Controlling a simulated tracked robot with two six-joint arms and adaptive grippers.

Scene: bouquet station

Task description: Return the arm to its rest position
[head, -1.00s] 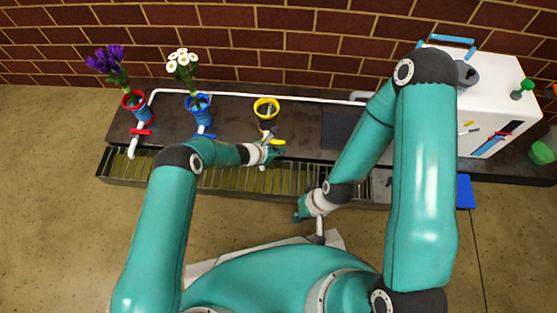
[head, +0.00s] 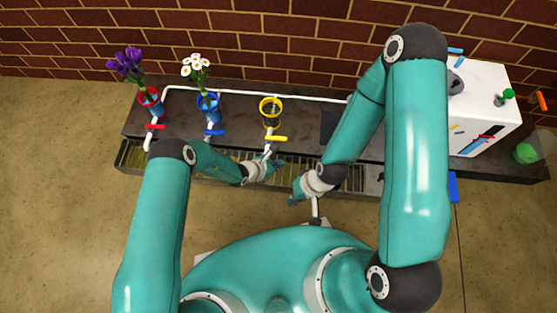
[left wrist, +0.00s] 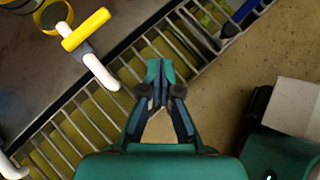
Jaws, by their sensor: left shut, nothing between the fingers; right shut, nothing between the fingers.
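My left gripper (head: 278,165) is shut and empty, over the grated trough below the yellow tap handle (head: 276,138). In the left wrist view its fingertips (left wrist: 160,75) are together above the grate's edge, apart from the yellow handle (left wrist: 86,29) and its white spout (left wrist: 101,72). My right gripper (head: 296,197) is shut and empty, a little lower and to the right, close to my left gripper. The yellow pot (head: 271,104) stands behind the yellow handle.
A blue pot (head: 208,110) holds white flowers, and a red-rimmed pot (head: 151,106) holds purple ones. Red (head: 155,127) and blue (head: 213,132) tap handles sit before them. A white machine (head: 482,100) stands at the right. Open floor (head: 75,170) lies left of the trough (head: 135,157).

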